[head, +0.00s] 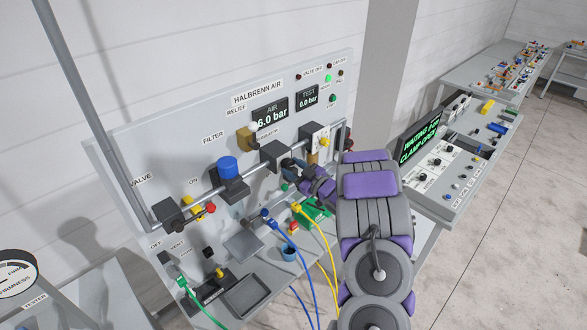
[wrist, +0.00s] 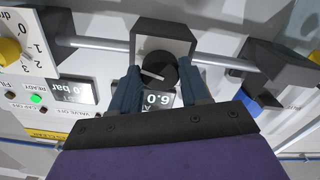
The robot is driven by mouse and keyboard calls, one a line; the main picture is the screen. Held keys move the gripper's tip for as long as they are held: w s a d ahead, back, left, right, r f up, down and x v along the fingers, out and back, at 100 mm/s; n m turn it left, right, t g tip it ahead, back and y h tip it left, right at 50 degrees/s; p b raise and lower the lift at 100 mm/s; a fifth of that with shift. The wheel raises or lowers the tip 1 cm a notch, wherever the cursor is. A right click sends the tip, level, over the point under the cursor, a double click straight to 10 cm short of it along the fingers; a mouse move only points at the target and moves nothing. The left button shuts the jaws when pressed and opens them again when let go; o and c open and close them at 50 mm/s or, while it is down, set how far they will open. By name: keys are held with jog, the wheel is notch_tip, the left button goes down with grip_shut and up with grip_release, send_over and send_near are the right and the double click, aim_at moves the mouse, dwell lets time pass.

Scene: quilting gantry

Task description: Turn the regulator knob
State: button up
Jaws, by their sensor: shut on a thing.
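The regulator is a dark block (head: 271,153) on the pipe of the upright air panel, under the 6.0 bar AIR display. In the wrist view its round black knob (wrist: 158,68) with a pale pointer line sits in front of the dark grey block (wrist: 166,38). My gripper (wrist: 158,78) has one blue finger on each side of the knob and is shut on it. In the head view my gripper (head: 290,166) reaches the panel just right of the regulator, and the knob is hidden behind the fingers.
The blue-topped filter (head: 228,168) and a yellow-and-red valve (head: 198,208) stand to the left along the pipe. A white dial box (head: 316,142) is close on the right. Blue and yellow hoses (head: 322,243) hang below my arm. A console screen (head: 419,138) stands farther right.

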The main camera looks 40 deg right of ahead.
jog(key=shift+s+f, duration=0.1)
jog(key=shift+f, duration=0.2)
jog(key=o, duration=1.1)
jog(key=shift+d+r, duration=0.15)
jog(key=shift+c, duration=0.2)
jog(key=s+d+b, duration=0.1)
jog(key=s+b, duration=0.1)
jog(key=s, duration=1.5)
jog(key=shift+d, duration=0.2)
